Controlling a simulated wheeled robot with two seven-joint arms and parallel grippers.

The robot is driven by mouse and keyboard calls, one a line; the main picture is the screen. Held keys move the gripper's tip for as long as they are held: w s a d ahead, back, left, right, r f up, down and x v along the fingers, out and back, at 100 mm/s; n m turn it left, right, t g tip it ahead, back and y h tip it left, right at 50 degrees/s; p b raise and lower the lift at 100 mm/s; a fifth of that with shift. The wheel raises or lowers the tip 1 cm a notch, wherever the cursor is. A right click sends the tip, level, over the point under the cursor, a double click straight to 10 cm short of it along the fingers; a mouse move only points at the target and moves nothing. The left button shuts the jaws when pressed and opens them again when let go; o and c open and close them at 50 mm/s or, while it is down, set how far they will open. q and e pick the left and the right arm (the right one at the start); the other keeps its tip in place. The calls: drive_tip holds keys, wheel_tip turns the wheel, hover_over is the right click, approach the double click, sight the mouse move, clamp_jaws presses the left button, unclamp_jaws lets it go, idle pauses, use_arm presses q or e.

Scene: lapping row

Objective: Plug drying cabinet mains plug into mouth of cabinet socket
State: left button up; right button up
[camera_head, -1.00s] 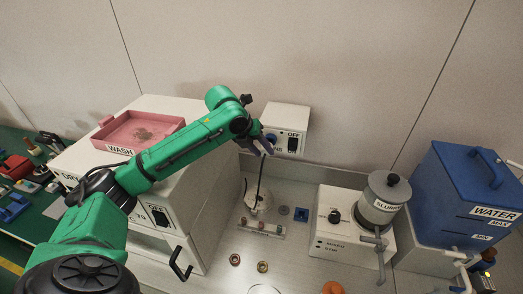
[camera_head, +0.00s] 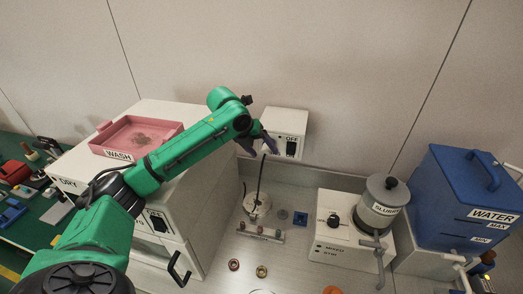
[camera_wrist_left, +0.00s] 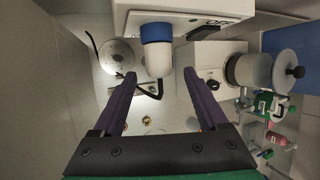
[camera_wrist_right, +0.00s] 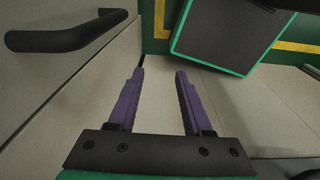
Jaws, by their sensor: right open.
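The drying cabinet mains plug (camera_wrist_left: 158,66) is white, with a black cord trailing from its near end. Its far end meets the blue round mouth of the cabinet socket (camera_wrist_left: 156,32) on the white wall box; no gap shows between them. The cord (camera_head: 260,180) hangs to the counter in the head view. My left gripper (camera_wrist_left: 158,82) is open, one purple finger on each side of the plug and apart from it. In the head view my left gripper (camera_head: 260,146) hides the socket and plug. My right gripper (camera_wrist_right: 158,72) is open and empty above a pale surface.
The wall box (camera_head: 289,122) carries an OFF switch. The white drying cabinet (camera_head: 190,212) with a pink WASH tray (camera_head: 137,137) stands left. The slurry unit (camera_head: 349,232) and blue water tank (camera_head: 465,195) stand right. A black handle (camera_wrist_right: 65,38) shows near my right gripper.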

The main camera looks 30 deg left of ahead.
use_arm(q)
drive_tip(key=v, duration=1.4)
drive_tip(key=shift+r, duration=0.25)
